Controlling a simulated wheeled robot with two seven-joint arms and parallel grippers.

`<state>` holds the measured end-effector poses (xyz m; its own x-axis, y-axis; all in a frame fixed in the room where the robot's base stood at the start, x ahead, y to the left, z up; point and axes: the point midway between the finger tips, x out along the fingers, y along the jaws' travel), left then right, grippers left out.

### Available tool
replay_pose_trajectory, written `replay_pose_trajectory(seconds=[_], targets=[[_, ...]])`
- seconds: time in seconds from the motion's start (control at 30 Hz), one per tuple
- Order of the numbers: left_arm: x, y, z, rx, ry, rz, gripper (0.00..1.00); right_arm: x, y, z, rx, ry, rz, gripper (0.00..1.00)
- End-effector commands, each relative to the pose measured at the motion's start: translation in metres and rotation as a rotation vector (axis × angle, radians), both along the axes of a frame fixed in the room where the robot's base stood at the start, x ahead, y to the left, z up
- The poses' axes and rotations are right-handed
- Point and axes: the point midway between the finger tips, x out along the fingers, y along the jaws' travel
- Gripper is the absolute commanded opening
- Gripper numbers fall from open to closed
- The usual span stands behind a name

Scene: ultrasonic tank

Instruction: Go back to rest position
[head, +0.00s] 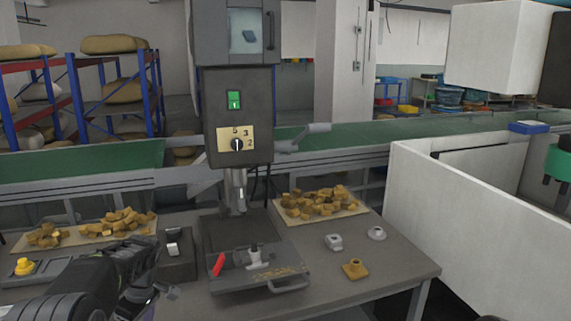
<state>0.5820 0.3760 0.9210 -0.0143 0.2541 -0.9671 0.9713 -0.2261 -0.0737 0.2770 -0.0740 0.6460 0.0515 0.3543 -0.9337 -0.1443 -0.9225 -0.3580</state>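My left arm comes in from the lower left, and its dark gripper (160,291) hangs over the front left part of the worktable, close to a grey switch box (174,251). I see nothing held in it, but its fingers are small and dark, so I cannot tell if they are apart. My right gripper is out of view. A drill-press-like machine (237,105) with a green switch and a numbered dial stands at the middle of the table.
The grey worktable (385,268) carries a vise plate (230,282) with a red handle, trays of brown pieces (320,203), a yellow button (24,266) and a brass part (355,269). A white partition (450,225) stands right; a green conveyor (370,132) runs behind.

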Motion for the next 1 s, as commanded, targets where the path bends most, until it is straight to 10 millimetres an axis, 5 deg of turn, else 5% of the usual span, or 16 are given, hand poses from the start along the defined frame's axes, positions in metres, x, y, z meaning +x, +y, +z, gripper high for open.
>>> replay_pose_trajectory(seconds=[0.27,0.5,0.63,0.8,1.0], targets=[[-0.038,-0.079,-0.137,-0.189,0.052,-0.376,0.75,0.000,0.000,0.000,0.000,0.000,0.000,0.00],[-0.141,-0.191,-0.252,-0.405,0.014,-0.778,0.75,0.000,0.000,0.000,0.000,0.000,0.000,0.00],[-0.213,-0.247,-0.278,-0.485,-0.037,-0.963,0.75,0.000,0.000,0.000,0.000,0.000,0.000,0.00],[-0.282,-0.290,-0.280,-0.524,-0.096,-1.130,0.75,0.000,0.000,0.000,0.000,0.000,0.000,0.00],[-0.306,-0.302,-0.275,-0.523,-0.122,-1.198,0.75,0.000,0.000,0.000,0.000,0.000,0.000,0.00]])
